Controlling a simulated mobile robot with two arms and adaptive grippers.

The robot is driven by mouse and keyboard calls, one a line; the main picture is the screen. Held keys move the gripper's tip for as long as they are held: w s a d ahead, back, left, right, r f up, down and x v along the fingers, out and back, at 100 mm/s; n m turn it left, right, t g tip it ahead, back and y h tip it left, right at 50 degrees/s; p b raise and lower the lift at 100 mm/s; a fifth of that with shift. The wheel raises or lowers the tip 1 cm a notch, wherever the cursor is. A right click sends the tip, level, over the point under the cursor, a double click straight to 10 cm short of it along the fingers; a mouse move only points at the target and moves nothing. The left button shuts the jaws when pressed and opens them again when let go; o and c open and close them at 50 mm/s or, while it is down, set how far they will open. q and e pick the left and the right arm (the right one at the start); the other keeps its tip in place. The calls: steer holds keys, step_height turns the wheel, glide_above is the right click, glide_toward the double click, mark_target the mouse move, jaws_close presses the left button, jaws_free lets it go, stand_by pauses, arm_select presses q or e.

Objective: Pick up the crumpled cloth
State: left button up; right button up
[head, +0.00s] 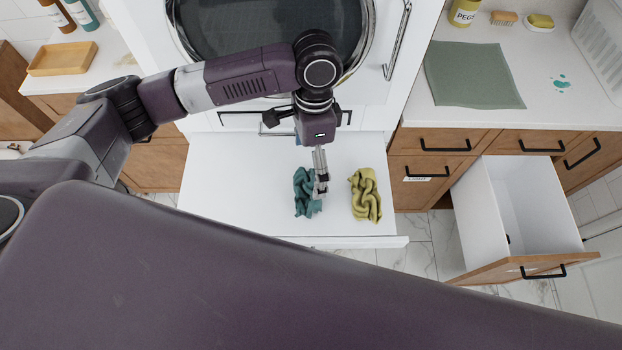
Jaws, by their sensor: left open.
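Two crumpled cloths lie on a white pull-out shelf (230,190) below the round-doored machine. The teal cloth (303,200) is on the left and the yellow cloth (366,196) is on the right, with a gap between them. My left gripper (321,190) points down over the right side of the teal cloth and hides part of it. Its fingers are open. I cannot tell whether they touch the teal cloth. The yellow cloth is clear of the gripper. My right gripper is not in view.
An open, mostly empty white drawer (510,205) juts out at the right. On the right counter are a green mat (473,75), a yellow pegs tin (464,12), a brush (503,18) and a teal spill (560,82). A wooden tray (62,58) sits at upper left.

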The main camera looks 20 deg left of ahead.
mark_target(307, 185)
arm_select(q)
steer(key=shift+w+a, duration=0.1)
steer(key=shift+a, duration=0.15)
steer(key=f, duration=0.1)
steer(key=f+p, duration=0.1)
steer(key=shift+s+f, duration=0.3)
steer(key=shift+s, duration=0.05)
steer(key=f, duration=0.1)
steer(key=f+p, duration=0.1)
steer(key=f, duration=0.1)
steer(key=f+p, duration=0.1)
steer(key=shift+s+d+f, duration=0.1)
steer(key=shift+s+f, duration=0.1)
steer(key=shift+s, duration=0.05)
steer(key=shift+f, duration=0.2)
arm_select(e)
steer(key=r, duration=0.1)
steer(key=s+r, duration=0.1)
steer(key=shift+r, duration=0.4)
arm_select(q)
steer(key=c, duration=0.8)
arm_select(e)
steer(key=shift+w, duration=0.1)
arm_select(q)
steer(key=shift+r, duration=0.1)
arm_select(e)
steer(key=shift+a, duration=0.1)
